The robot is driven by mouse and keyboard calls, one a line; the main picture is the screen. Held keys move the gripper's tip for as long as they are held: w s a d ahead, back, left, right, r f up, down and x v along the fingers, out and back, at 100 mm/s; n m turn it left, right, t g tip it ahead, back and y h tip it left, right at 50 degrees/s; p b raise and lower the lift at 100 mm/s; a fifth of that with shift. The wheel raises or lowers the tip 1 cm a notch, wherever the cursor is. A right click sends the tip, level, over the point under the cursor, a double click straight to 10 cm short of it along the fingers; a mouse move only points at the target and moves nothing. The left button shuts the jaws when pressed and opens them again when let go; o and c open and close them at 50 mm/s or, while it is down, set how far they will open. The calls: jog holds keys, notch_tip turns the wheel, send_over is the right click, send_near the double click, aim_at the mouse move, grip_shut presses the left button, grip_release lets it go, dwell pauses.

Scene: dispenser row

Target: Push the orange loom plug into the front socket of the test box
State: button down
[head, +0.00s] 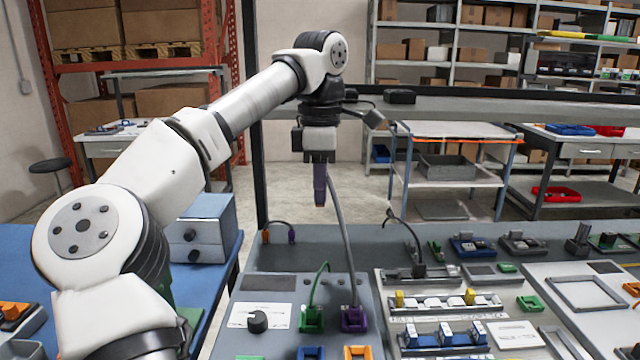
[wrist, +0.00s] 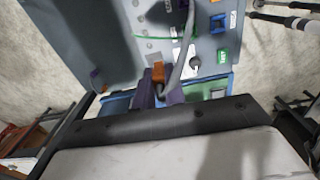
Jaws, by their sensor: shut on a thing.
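My gripper (head: 319,188) has purple fingers and is high above the back of the bench, pointing down. It is shut on the orange loom plug (wrist: 158,72), whose small tip (head: 320,204) shows below the fingers. A grey cable (head: 345,240) runs from the gripper down to the test box (head: 268,310). It appears to end at the purple socket (head: 353,318), which looks filled. A green cable ends at the green socket (head: 311,318). In front are a blue socket (head: 310,353) and an orange-rimmed socket (head: 357,352), partly cut off by the frame edge. The plug is well apart from the box.
A black knob (head: 257,321) stands on the box. Small orange (head: 266,237) and purple (head: 291,236) cable ends stand at the bench's back left. A panel with yellow and blue parts (head: 440,318) lies to the right. A blue-grey cabinet (head: 202,228) stands left.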

jog(key=s+d+f, duration=0.2)
jog(key=s+f, duration=0.3)
jog(key=s+d+f, duration=0.2)
jog(key=s+f, duration=0.2)
jog(key=s, duration=0.1)
jog(key=s+d+f+b, duration=0.1)
jog(key=s+d+f, duration=0.1)
jog(key=s+f, duration=0.3)
jog(key=shift+s+f, duration=0.15)
jog(key=shift+f, duration=0.2)
jog(key=shift+f+b, duration=1.1)
jog(key=shift+f, duration=0.35)
jog(key=shift+f+b, duration=0.2)
jog(key=shift+b, duration=0.15)
jog(key=shift+f+b, duration=0.45)
jog(key=shift+b, duration=0.05)
jog(key=shift+f+b, duration=0.3)
jog(key=shift+f, duration=0.05)
